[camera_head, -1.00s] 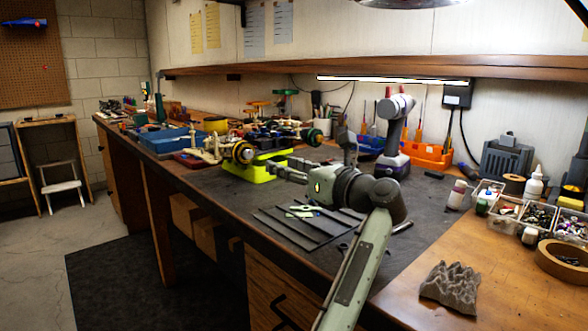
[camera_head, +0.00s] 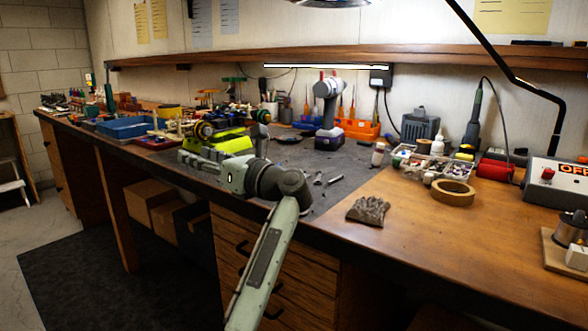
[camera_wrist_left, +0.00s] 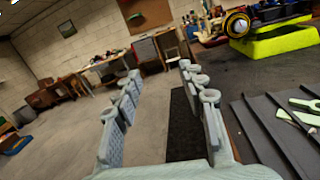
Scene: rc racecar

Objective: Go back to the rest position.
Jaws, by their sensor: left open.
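My left arm enters the head view from the bottom, and its gripper (camera_head: 188,160) hangs over the front edge of the workbench, beside the yellow-green stand. In the left wrist view the two fingers of this gripper (camera_wrist_left: 160,72) are spread apart with nothing between them, and floor shows beyond. The racecar parts (camera_head: 214,128) rest on the yellow-green stand (camera_head: 232,144). The stand also shows in the left wrist view (camera_wrist_left: 278,41), to the right of the fingers and apart from them. My right gripper is not in view.
Dark flat plates (camera_wrist_left: 265,140) lie on the bench mat, right of my gripper, with a pale green piece on them.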

